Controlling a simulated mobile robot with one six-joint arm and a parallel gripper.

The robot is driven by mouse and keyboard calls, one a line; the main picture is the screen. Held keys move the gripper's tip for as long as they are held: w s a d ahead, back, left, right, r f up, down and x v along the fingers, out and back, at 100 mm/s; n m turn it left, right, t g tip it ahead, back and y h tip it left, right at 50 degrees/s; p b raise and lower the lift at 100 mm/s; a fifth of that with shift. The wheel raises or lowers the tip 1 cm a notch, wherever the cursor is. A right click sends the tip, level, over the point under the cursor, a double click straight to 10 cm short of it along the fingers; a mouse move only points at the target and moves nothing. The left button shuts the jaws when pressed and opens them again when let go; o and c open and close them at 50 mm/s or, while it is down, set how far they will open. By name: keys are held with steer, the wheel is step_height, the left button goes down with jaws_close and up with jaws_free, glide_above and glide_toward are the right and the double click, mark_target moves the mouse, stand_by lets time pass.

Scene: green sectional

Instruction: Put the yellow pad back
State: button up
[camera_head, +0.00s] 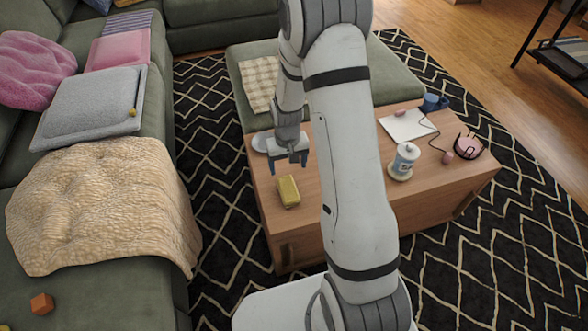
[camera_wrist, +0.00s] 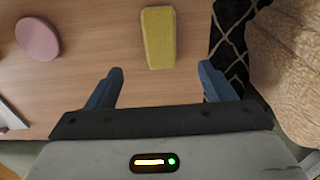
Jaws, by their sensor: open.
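The yellow pad (camera_head: 288,191) is a small block lying on the wooden table (camera_head: 300,232) near its left edge. In the wrist view the yellow pad (camera_wrist: 158,38) lies beyond the fingertips, between their lines but apart from them. My gripper (camera_head: 290,165) is above the table, just behind the pad in the head view. Its two blue fingers also show in the wrist view (camera_wrist: 160,72), spread wide with nothing between them.
A white-and-blue canister (camera_head: 404,160), a pink-and-black round thing (camera_head: 468,146), a white sheet (camera_head: 408,125) and a blue mug (camera_head: 432,103) are on the table's right part. The green sofa with a tan blanket (camera_head: 100,205) stands left, across a patterned rug (camera_head: 215,150). A pink oval thing (camera_wrist: 38,38) shows in the wrist view.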

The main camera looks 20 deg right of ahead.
steer(key=s+a+r+t, duration=0.1)
steer(key=s+r, duration=1.9)
steer(key=r, duration=0.4)
steer(key=shift+s+t, duration=0.3)
steer(key=shift+s, duration=0.1)
